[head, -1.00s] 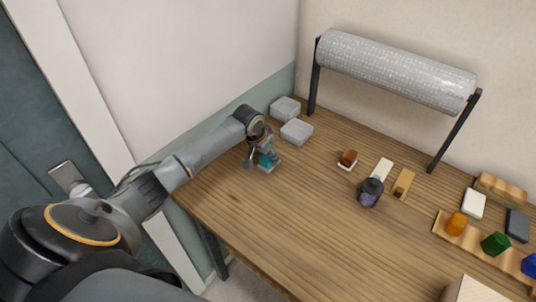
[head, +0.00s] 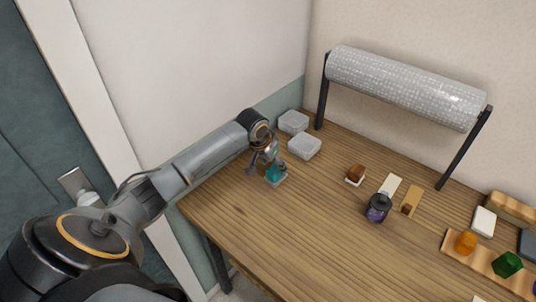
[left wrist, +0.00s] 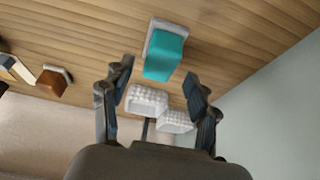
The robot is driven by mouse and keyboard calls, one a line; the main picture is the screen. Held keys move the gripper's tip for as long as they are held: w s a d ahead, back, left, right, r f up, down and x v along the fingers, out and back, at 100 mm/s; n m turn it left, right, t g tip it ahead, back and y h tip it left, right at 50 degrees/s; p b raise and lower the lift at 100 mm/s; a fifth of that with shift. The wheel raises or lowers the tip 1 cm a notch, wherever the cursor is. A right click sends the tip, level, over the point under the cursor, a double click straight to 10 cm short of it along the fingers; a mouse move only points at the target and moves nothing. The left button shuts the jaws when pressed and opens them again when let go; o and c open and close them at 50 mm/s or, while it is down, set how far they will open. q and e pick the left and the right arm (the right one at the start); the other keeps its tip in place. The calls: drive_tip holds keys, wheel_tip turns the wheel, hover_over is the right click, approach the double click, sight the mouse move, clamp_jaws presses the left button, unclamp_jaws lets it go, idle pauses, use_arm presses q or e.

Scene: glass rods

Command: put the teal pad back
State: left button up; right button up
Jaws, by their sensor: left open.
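The teal pad (head: 275,174) sits on a small pale grey holder near the far left part of the wooden table. In the left wrist view the teal pad (left wrist: 165,52) shows clearly, with the pale edge of its holder beside it. My left gripper (head: 262,166) is beside and just above it. In the left wrist view my left gripper (left wrist: 158,74) is open, its two dark fingers spread apart, with the pad beyond the fingertips and nothing between them. My right gripper does not show.
Two pale boxes (head: 293,121) (head: 304,146) stand behind my left gripper. A brown block (head: 356,173), a dark jar (head: 378,208) and a grey roll on a stand (head: 405,86) are to the right. A wall borders the left; the front middle of the table is clear.

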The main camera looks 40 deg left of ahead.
use_arm(q)
drive_tip(key=v, duration=0.8)
drive_tip(key=shift+r+b, duration=0.15)
drive_tip(key=shift+b, duration=0.25)
drive_tip(key=shift+s, duration=0.1)
